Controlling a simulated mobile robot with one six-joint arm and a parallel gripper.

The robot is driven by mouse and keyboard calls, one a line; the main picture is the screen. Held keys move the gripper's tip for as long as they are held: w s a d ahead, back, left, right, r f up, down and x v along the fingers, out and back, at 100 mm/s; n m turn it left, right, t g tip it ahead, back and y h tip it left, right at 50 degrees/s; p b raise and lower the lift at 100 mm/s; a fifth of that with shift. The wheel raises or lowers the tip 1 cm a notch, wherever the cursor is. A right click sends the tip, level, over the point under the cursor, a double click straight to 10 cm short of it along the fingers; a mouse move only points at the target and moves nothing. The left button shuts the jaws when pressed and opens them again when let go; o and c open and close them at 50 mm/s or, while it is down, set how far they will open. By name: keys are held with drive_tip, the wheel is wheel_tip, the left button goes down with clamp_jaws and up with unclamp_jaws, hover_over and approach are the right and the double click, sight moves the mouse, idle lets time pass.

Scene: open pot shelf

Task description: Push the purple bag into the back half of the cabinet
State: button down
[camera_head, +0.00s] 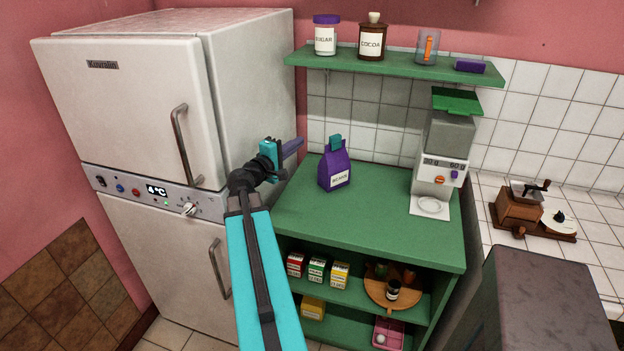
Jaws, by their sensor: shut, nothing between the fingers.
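The purple bag (334,170) with a white label and a teal clip on top stands upright on the green cabinet top (375,222), left of centre and nearer the wall than the front edge. My gripper (292,147) is shut and empty. In the picture it is to the left of the bag, with a gap between them, at about the height of the bag's upper part. Its exact depth relative to the bag is hard to tell.
A white and grey coffee grinder (441,160) stands on the right of the cabinet top. A green wall shelf (395,66) with jars hangs above. The white refrigerator (150,110) is close on the left. The cabinet top's front and middle are clear.

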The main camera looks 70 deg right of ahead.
drive_tip(key=f+b, duration=1.7)
drive_tip(key=shift+w+f, duration=0.2)
drive_tip(key=shift+f, duration=0.1)
drive_tip(key=shift+d, duration=0.1)
drive_tip(key=shift+p+x, duration=0.55)
drive_tip(key=shift+x, duration=4.4)
drive_tip(key=shift+w, duration=0.1)
